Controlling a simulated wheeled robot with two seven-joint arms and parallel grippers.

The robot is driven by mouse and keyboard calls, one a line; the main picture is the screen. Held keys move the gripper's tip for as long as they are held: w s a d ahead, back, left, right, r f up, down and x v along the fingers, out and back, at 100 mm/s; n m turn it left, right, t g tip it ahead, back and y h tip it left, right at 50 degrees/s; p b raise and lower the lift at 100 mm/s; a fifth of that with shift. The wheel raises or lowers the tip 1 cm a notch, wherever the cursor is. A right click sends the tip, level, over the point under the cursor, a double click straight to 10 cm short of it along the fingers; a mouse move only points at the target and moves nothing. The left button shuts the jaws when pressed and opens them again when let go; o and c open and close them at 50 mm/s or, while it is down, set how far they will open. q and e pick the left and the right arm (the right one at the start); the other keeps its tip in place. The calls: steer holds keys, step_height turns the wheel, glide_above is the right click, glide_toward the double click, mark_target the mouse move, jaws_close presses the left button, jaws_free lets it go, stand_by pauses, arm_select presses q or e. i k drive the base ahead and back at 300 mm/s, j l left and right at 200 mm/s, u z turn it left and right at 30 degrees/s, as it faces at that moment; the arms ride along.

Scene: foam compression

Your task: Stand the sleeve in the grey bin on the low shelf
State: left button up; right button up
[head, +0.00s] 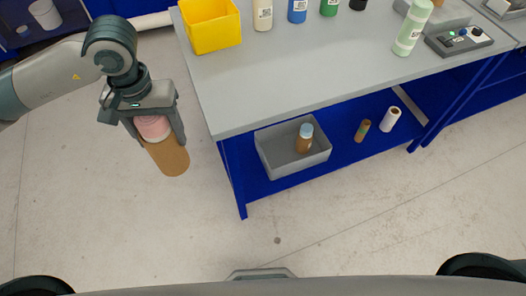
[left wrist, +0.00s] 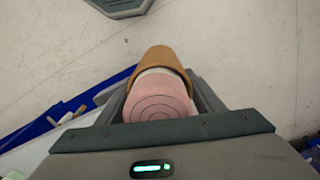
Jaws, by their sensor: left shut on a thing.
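The sleeve is an orange-brown tube (head: 169,158) with a rolled pink foam (head: 153,126) sticking out of its upper end. My left gripper (head: 160,141) points down and is shut on it, holding it slightly tilted in the air left of the table. The left wrist view shows the foam's spiral end (left wrist: 158,107) between the fingers, a white band and the sleeve (left wrist: 165,58) beyond. The grey bin (head: 275,166) sits on the low blue shelf (head: 345,150), right of the gripper and apart from it. A small brown item with a pale blue top (head: 304,140) stands inside the bin. My right gripper is out of view.
A grey tabletop (head: 290,75) overhangs the shelf; a blue leg (head: 232,180) stands left of the bin. A brown roll (head: 362,130) and a white roll (head: 390,119) are on the shelf. A yellow bin (head: 213,28) and several bottles stand on top. The floor in front is clear.

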mark_target(278, 157)
steer(key=j+u, duration=0.25)
steer(key=u, duration=0.25)
steer(key=i+j+u, duration=0.1)
steer(key=j+u, duration=0.15)
steer(key=u, duration=0.2)
steer(key=i+j+u, duration=0.1)
steer(key=j, duration=0.3)
steer(key=j+z, duration=0.1)
steer(key=z, duration=0.3)
steer(key=i+j+z, duration=0.1)
steer(key=z, duration=0.3)
steer(key=i+j+z, duration=0.1)
steer(key=z, duration=0.35)
steer(key=j+z, duration=0.45)
steer(key=i+j+z, duration=0.1)
steer(key=z, duration=0.35)
